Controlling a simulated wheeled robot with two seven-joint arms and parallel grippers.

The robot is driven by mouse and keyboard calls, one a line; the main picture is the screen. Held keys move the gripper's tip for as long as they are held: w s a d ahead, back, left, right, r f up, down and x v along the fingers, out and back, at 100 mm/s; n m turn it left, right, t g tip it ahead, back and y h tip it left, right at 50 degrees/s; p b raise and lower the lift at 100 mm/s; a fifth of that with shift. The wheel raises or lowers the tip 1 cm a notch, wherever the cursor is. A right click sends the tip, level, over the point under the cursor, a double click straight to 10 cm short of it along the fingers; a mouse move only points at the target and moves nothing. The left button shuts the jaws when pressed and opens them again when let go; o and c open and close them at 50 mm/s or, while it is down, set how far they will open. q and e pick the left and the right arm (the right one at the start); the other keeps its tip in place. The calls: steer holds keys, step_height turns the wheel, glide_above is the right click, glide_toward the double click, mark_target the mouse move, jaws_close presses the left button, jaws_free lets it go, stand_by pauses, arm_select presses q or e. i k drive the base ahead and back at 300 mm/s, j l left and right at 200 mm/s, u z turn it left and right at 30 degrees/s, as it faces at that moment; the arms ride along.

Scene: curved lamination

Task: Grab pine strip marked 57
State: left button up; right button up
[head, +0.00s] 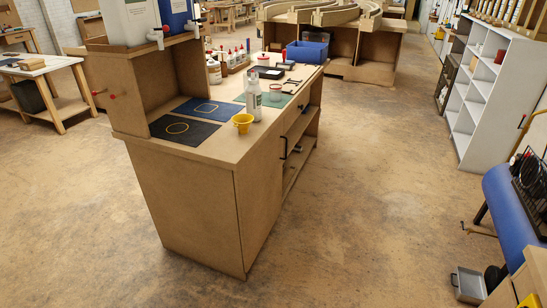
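I cannot make out a pine strip marked 57 in the head view. Upright wooden pieces (500,14) stand along the top of the white shelf unit at the upper right, too small to read any marking. Curved wooden forms (345,14) lie on a far bench at the top centre. Neither of my grippers is in view.
A white shelf unit (490,100) is right. A blue cylinder (512,215) and grey tray (468,285) are lower right. Floor between is clear.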

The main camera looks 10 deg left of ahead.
mark_target(287, 177)
steer(key=i+l+u, duration=0.35)
steer(key=i+l, duration=0.3)
steer(key=i, duration=0.35)
steer(key=i+l+u, duration=0.3)
steer(key=i+l, duration=0.6)
steer(key=i+l+z, duration=0.5)
steer(key=i, duration=0.2)
steer(key=i+z, duration=0.25)
steer(key=i+l+z, duration=0.1)
steer(key=i, duration=0.85)
steer(key=i+l+z, duration=0.15)
steer(key=i, duration=0.85)
steer(key=i+u, duration=0.45)
steer(key=i+l+u, duration=0.2)
steer(key=u, duration=0.25)
steer(key=i+l+u, duration=0.3)
steer(key=u, duration=0.15)
steer(key=i+l+u, duration=0.2)
steer(key=l+u, duration=0.25)
